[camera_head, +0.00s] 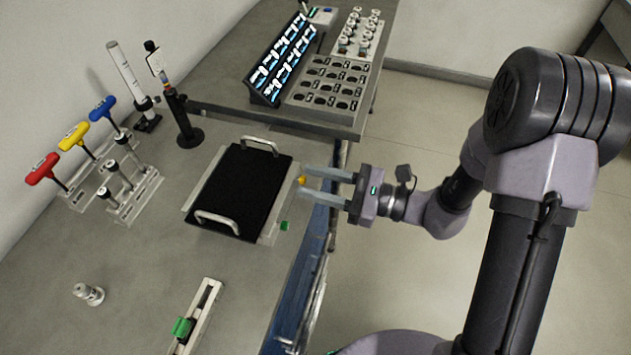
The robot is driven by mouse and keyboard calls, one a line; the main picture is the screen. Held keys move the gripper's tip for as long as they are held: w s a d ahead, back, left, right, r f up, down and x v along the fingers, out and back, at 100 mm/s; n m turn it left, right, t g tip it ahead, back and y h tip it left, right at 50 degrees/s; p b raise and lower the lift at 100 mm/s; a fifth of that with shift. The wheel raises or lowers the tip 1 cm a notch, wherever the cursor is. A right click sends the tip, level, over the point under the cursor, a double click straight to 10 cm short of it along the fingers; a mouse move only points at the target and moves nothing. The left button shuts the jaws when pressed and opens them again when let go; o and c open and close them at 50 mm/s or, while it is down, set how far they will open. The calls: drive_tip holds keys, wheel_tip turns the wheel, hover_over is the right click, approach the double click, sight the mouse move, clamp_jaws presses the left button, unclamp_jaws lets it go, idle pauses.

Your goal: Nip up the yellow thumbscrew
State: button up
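The yellow thumbscrew (302,180) shows as a small yellow knob at the right edge of the plate with the black pad (240,188). My gripper (303,181) reaches in from the right, its two pale fingers apart. The knob appears between or just beyond the fingertips, with a visible gap to each finger. I cannot tell whether the fingers are level with it in height. A green knob (284,225) sits lower on the same plate edge.
T-handle drivers in red (42,168), yellow (74,136) and blue (102,108) stand in a rack at the left. A dark post (181,115) stands behind the plate. A slotted rail with a green clamp (182,328) lies in front. The bench edge runs beneath my gripper.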

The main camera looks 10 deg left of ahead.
clamp_jaws()
drive_tip(key=m+p, duration=0.1)
drive_tip(key=p, duration=0.1)
drive_tip(key=m+p, duration=0.2)
drive_tip(key=shift+r+m, duration=0.2)
drive_tip(key=shift+m, duration=0.1)
drive_tip(key=m+p, duration=0.5)
drive_tip(key=m, duration=0.1)
drive_tip(key=m+p, duration=0.4)
drive_tip(key=m, duration=0.2)
drive_tip(key=shift+w+f+m, duration=0.1)
drive_tip(key=shift+f+m, duration=0.05)
drive_tip(key=shift+m, duration=0.25)
drive_tip(key=m+p, duration=0.2)
drive_tip(key=m, duration=0.3)
drive_tip(key=shift+f+p, duration=0.15)
drive_tip(key=shift+p, duration=0.2)
drive_tip(key=shift+m, duration=0.5)
